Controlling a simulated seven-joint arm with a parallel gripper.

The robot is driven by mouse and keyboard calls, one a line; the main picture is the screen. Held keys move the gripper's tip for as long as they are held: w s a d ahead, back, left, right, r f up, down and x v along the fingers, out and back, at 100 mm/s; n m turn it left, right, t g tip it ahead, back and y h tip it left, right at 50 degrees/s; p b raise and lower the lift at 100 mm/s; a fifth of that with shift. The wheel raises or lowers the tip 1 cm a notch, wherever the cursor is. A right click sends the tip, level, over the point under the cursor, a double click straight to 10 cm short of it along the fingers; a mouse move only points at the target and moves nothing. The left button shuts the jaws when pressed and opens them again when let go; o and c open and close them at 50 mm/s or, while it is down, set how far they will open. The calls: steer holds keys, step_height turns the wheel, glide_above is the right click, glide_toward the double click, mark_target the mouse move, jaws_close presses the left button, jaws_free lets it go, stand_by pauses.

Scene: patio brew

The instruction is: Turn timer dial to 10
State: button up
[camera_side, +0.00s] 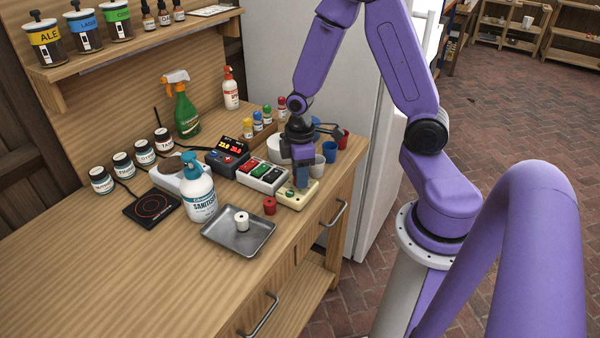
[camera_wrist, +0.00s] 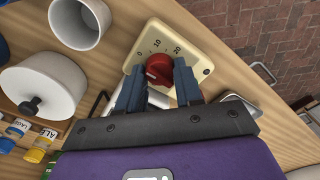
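The timer is a cream box (camera_wrist: 196,50) with a red dial (camera_wrist: 158,69) and the printed marks 0, 10 and 20 along one side. The dial's exact setting is hard to read. In the side view the timer (camera_side: 290,203) sits near the table's right edge. My gripper (camera_wrist: 159,66) points down over the timer, its two blue fingers on either side of the red dial. The fingers are apart, and small gaps seem to show between them and the dial. In the side view my gripper (camera_side: 301,188) hides the dial.
A switch box (camera_side: 262,176) and a display box (camera_side: 226,157) stand left of the timer. Cups (camera_side: 317,166) and a white lidded pot (camera_wrist: 45,85) are close by. A metal tray (camera_side: 238,246) with a white piece lies in front, beside a red piece (camera_side: 269,206).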

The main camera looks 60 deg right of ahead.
steer(key=shift+c, duration=0.9)
steer(key=shift+m, duration=0.3)
steer(key=m, duration=0.9)
steer(key=shift+s, duration=0.1)
steer(key=o, duration=1)
steer(key=shift+o, duration=0.2)
